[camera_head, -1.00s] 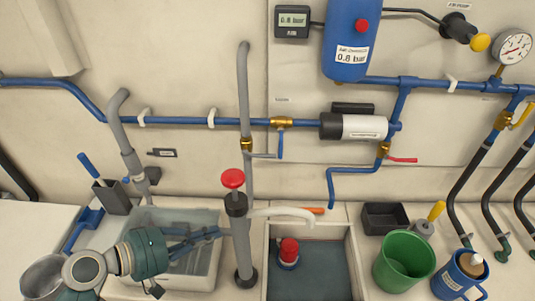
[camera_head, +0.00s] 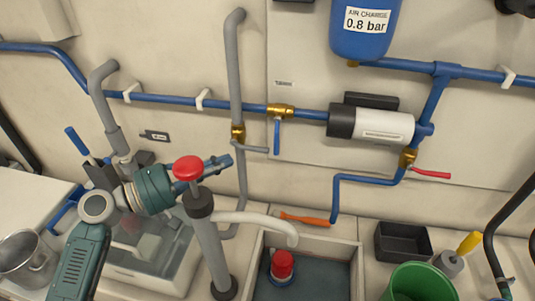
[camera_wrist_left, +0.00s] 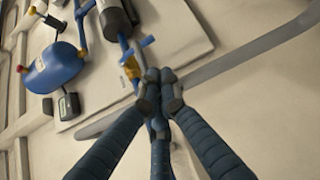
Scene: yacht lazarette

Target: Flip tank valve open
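Which valve is the tank valve, I cannot tell for sure. A brass valve (camera_head: 281,109) with a downward blue lever (camera_head: 277,137) sits on the blue pipe. A second brass valve (camera_head: 237,132) with a grey lever (camera_head: 252,148) is on the grey vertical pipe. A third brass valve (camera_head: 408,157) has a red lever (camera_head: 431,173) pointing right. My left gripper (camera_head: 225,163) is below and left of the blue lever, near the grey pipe, partly behind the red pump knob. In the left wrist view its fingertips (camera_wrist_left: 160,84) are together, with nothing seen between them. My right gripper is not in view.
A grey hand pump with red knob (camera_head: 187,168) and pale spout (camera_head: 262,222) stands in front of the gripper. A blue tank (camera_head: 362,38) hangs above. A white-grey filter (camera_head: 385,125) is on the pipe. A green bucket (camera_head: 420,282) and black tray (camera_head: 403,243) stand right.

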